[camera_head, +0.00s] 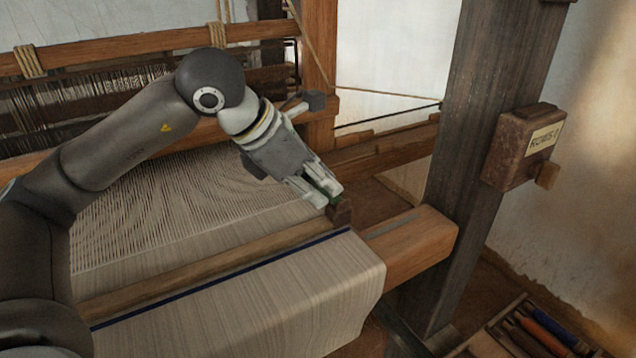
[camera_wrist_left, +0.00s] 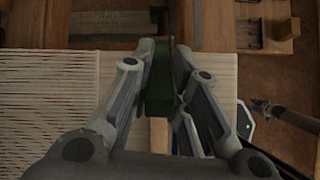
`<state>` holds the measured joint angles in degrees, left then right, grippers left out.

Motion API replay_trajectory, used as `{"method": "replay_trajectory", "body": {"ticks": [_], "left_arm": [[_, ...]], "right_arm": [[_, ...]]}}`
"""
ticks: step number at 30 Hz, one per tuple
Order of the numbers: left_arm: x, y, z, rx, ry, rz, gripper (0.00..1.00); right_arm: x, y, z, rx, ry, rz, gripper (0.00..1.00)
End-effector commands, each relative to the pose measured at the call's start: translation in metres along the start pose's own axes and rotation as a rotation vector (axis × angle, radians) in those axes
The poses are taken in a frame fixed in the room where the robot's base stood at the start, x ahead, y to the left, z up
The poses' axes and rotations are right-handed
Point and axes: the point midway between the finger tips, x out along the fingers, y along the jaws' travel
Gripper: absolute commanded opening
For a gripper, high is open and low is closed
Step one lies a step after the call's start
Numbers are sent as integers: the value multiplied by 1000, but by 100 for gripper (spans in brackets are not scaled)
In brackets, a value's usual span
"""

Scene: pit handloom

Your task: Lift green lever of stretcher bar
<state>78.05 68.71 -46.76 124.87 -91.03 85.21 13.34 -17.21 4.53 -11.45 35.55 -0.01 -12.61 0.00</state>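The green lever (camera_wrist_left: 160,97) shows between the fingers of my left gripper (camera_wrist_left: 165,60) in the left wrist view. The fingers appear to touch it on both sides. In the head view my left gripper (camera_head: 330,192) points down at the right end of the wooden stretcher bar (camera_head: 210,263), and only a little green shows between its fingers. A small dark brown block (camera_head: 342,213) sits just beyond the fingertips. The bar lies across the pale woven cloth (camera_head: 290,300), beside a dark blue stripe.
A wooden beam (camera_head: 415,248) runs out to a dark upright post (camera_head: 470,130). A labelled box (camera_head: 520,148) is fixed to the post. A tray of tools (camera_head: 530,330) lies at the lower right. Loom threads and frame bars (camera_head: 130,48) stand behind my left arm.

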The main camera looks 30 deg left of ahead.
Motion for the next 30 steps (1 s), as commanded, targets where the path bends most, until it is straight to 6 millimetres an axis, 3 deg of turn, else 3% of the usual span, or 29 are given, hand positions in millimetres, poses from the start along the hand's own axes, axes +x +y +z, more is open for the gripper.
{"method": "replay_trajectory", "body": {"ticks": [14,30], "left_arm": [[-6,0,0,-1,-1,1,39],[-106,0,1,0,-4,1,39]], "right_arm": [[0,3,0,-2,0,4,39],[0,1,0,0,0,1,39]]}}
